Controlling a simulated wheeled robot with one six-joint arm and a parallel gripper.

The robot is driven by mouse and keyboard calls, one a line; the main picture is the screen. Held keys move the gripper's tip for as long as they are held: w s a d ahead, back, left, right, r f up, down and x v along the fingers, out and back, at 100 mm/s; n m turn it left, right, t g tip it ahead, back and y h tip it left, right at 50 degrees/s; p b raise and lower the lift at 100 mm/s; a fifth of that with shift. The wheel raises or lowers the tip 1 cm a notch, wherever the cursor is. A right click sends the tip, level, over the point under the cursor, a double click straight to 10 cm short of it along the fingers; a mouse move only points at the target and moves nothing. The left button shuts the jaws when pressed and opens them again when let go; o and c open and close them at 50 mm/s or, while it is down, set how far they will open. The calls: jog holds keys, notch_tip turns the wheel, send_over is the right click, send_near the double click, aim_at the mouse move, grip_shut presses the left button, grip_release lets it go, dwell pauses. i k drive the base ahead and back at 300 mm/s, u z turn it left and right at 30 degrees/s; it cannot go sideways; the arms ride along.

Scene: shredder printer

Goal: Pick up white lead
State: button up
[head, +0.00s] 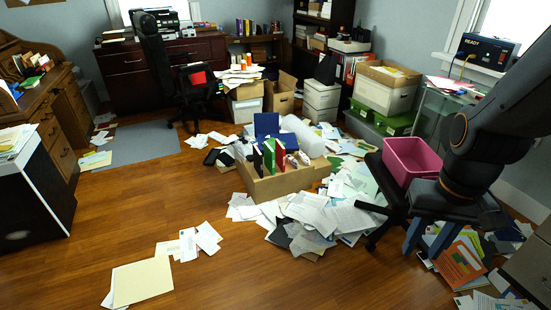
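I cannot make out a white lead anywhere in the head view. My arm comes down from the upper right, and my gripper (447,247) points down at the right side. Its two bluish fingers stand wide apart, with no held thing visible between them. Loose papers and an orange booklet (460,262) show on the floor behind and below the fingers. A dark blue device (487,53) with a lit "READY" display sits on the windowsill at the upper right, with a yellow cable at its front. My arm hides part of the area below it.
A pink bin (411,160) stands on a dark chair just left of my gripper. A cardboard box (272,184) with binders sits among scattered papers mid-floor. Green boxes (394,123) and a glass-topped stand (437,103) are behind. The wooden floor (215,275) at front left is mostly clear.

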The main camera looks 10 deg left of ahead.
aim_at(301, 155)
jog(key=u, duration=0.9)
jog(key=i, duration=0.9)
jog(key=u, duration=0.85)
jog(key=i, duration=1.3)
jog(key=z, duration=0.6)
jog(key=i, duration=0.9)
jog(key=z, duration=1.4)
jog(key=i, duration=0.35)
jog(key=z, duration=0.3)
